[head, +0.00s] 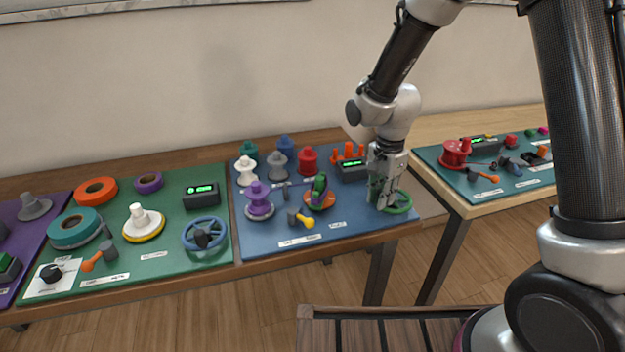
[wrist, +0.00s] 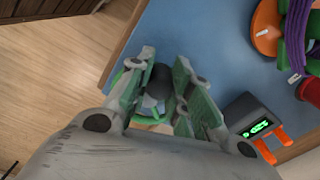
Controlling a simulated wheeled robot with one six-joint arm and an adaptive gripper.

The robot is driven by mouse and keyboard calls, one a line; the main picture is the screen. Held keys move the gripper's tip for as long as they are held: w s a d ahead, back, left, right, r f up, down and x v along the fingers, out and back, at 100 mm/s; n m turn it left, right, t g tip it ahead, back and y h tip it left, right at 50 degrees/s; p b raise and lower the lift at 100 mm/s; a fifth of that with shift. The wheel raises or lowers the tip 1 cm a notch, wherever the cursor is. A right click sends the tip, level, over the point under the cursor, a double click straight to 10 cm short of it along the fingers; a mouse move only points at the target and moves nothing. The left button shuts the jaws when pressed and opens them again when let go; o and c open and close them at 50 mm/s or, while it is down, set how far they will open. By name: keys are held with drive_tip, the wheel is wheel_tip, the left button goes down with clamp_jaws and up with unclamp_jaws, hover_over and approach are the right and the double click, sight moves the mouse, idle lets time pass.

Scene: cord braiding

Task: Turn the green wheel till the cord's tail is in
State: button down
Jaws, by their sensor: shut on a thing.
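The green wheel (head: 402,204) lies at the right end of the blue mat. My gripper (head: 381,197) reaches down onto its left part. In the wrist view my gripper (wrist: 160,85) is shut on the wheel's dark knob, with the green rim (wrist: 136,62) of the green wheel partly hidden behind the fingers. A purple and green cord bundle (wrist: 299,30) sits on an orange base; in the head view the cord bundle (head: 319,186) stands left of the wheel. I cannot make out the cord's tail.
A dark box with a green display (head: 352,170) stands behind the wheel, near orange pegs (head: 347,151). The table edge is close on the wheel's right.

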drive_tip(key=w, duration=0.4)
drive_tip(key=shift+w+a, duration=0.15)
drive_tip(key=shift+w, duration=0.15)
drive_tip(key=w+d, duration=0.2)
drive_tip(key=d, duration=0.1)
drive_tip(key=shift+w+d, duration=0.1)
drive_tip(key=shift+w, duration=0.3)
drive_tip(key=shift+d, duration=0.75)
drive_tip(key=c, duration=1.2)
unclamp_jaws()
